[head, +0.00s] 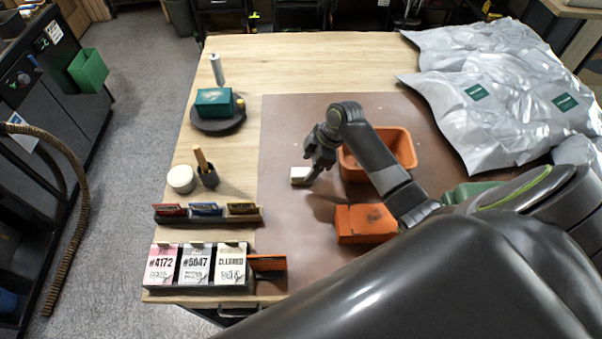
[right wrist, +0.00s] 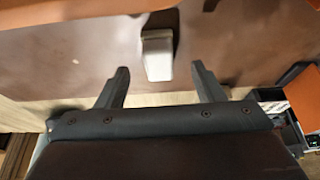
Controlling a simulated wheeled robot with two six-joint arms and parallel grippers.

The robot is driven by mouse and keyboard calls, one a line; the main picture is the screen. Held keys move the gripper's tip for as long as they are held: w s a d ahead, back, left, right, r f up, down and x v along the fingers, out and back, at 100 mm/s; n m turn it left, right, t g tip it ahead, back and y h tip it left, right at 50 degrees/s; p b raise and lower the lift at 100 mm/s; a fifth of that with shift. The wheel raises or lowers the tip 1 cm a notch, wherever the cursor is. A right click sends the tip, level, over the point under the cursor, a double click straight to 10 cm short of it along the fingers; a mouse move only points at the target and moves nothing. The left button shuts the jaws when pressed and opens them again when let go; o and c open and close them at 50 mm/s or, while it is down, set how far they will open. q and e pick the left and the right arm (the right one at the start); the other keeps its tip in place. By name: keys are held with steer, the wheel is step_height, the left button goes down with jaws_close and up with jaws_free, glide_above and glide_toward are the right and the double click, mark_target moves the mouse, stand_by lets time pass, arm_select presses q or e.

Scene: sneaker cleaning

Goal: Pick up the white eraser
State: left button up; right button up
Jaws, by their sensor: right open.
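The white eraser (head: 299,176) lies on the brown mat near its left side, close to my right gripper (head: 316,163). In the right wrist view the eraser (right wrist: 158,55) is a small white block between and just beyond the two fingertips of my right gripper (right wrist: 160,70). The fingers are spread apart and do not touch it. In the head view my right gripper is above and just right of the eraser, and the wrist hides part of that area. My left gripper is not in view.
An orange bin (head: 407,147) and an orange box (head: 365,223) stand right of the gripper. Silver bags (head: 510,110) fill the far right. A card holder (head: 200,289), a white jar (head: 181,179) and a dark cup (head: 209,178) stand left. The mat (head: 290,125) is clear behind the gripper.

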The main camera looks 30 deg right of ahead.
mark_target(302, 171)
steer(key=shift+w+a+f+p, duration=0.1)
steer(key=shift+a+f+p, duration=0.15)
steer(key=shift+a+p, duration=0.1)
steer(key=p+x, duration=0.1)
steer(key=x, duration=0.2)
steer(key=shift+w+a, duration=0.1)
steer(key=shift+w, duration=0.1)
steer(key=shift+a+f, duration=0.15)
steer(key=shift+f, duration=0.35)
steer(key=c, duration=1.1)
steer(key=shift+w+r, duration=0.1)
step_height(302, 171, up, 8)
steer(key=shift+r+b, duration=0.2)
steer(key=shift+b, duration=0.95)
steer(key=shift+r, duration=0.75)
